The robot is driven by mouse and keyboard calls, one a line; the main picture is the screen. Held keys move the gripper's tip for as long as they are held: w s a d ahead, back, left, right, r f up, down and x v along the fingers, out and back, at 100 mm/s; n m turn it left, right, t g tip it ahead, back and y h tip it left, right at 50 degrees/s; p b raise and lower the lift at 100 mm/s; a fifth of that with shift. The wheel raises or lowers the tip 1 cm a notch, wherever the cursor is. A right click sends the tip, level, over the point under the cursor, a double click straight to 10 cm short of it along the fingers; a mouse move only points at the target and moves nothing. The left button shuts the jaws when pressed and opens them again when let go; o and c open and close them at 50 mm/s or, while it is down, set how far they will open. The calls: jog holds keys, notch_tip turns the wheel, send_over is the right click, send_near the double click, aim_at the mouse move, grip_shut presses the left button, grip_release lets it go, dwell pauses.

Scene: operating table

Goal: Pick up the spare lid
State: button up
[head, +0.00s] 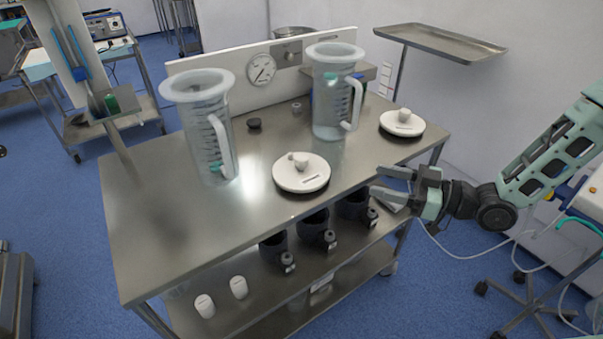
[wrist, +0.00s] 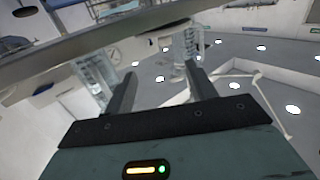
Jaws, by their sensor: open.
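Two round white lids with knobs and dark rims lie on the steel table (head: 180,235). One lid (head: 301,174) is near the front edge and the other lid (head: 402,124) is at the right end. I cannot tell which one is the spare. My gripper (head: 379,180) is open and empty just off the table's front right edge, right of the nearer lid and below the farther one. Its two fingers also show apart in the wrist view (wrist: 160,82), with nothing between them.
Two clear jugs with white rims stand on the table, one at left (head: 205,120) and one at back (head: 333,95). A gauge panel (head: 225,85) runs along the back. Dark canisters (head: 315,228) and white bottles (head: 239,287) are below. The table's front left is bare.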

jog(key=p, duration=0.2)
send_near(301, 168)
jog(key=w+a, duration=0.2)
jog(key=w, duration=0.1)
jog(key=shift+w+a+r, duration=0.15)
jog(key=shift+w+a, duration=0.1)
jog(key=shift+s+r+p+x, duration=0.15)
jog(key=shift+p+x, duration=0.25)
jog(key=shift+x, duration=0.95)
jog(key=shift+s+r+p+x, duration=0.1)
jog(key=shift+s+p+x, duration=0.2)
jog(key=shift+x, duration=1.05)
jog(key=shift+w+a, duration=0.1)
jog(key=c, duration=1.1)
